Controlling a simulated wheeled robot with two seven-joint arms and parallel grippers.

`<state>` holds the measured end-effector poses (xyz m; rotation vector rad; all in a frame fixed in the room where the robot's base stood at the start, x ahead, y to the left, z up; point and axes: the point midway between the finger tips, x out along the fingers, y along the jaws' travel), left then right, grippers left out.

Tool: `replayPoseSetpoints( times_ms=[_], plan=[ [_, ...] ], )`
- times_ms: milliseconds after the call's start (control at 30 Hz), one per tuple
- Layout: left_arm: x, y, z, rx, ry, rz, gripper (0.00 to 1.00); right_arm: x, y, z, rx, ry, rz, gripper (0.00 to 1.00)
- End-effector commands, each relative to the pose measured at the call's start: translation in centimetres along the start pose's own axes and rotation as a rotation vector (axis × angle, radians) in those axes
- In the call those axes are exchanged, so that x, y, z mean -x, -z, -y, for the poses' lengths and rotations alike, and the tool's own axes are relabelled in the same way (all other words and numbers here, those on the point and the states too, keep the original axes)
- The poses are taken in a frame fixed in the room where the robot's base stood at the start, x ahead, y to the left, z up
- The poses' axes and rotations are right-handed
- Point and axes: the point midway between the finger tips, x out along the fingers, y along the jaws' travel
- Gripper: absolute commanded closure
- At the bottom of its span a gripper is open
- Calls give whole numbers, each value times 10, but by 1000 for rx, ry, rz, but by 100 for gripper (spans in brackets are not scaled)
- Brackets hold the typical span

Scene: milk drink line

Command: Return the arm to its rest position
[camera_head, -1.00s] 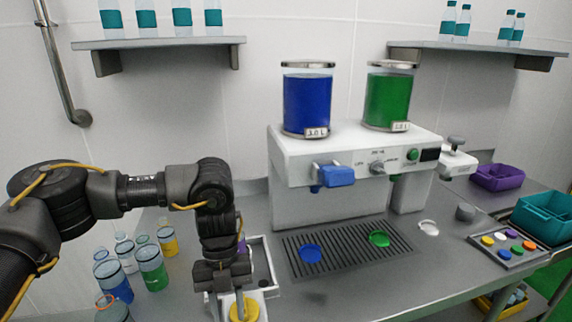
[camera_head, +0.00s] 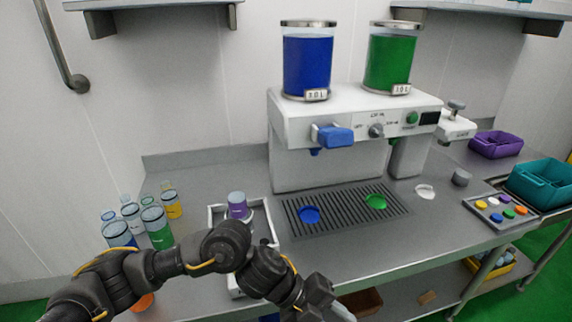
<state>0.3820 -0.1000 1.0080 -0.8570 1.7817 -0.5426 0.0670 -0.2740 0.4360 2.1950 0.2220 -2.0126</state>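My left arm comes in from the lower left and bends across the front of the counter. My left gripper (camera_head: 333,308) hangs past the counter's front edge at the bottom of the picture. Its fingers are small, partly cut off by the frame, and their opening is unclear. I see nothing held in it. My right gripper is not in view.
A white tray (camera_head: 214,217) with a purple-topped container (camera_head: 237,203) stands behind my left arm. Several bottles and cups (camera_head: 157,228) are to its left. The dispenser (camera_head: 300,170) and drip grate (camera_head: 340,213) are further back. The counter's right front is clear.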

Motion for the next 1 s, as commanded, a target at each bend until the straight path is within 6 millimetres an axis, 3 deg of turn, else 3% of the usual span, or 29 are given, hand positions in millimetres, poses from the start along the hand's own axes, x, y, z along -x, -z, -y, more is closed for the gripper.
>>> replayPoseSetpoints(
  times_ms=[67,200,267,367,467,600,700,800,1000],
  plan=[
    [-12,12,22,93,187,27,66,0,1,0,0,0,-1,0],
    [0,3,47,332,476,141,66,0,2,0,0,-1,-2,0],
    [13,-8,46,464,582,203,66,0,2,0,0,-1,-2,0],
    [39,-32,24,718,726,323,66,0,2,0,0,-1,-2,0],
    [66,-54,-25,1005,824,459,66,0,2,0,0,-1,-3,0],
    [98,-61,-129,1434,879,668,66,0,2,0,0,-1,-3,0],
    [113,-48,-198,1682,870,792,66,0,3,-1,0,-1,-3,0],
    [122,-29,-248,1862,846,883,66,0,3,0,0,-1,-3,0],
    [134,14,-320,2123,781,1018,66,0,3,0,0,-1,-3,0]
  ],
)
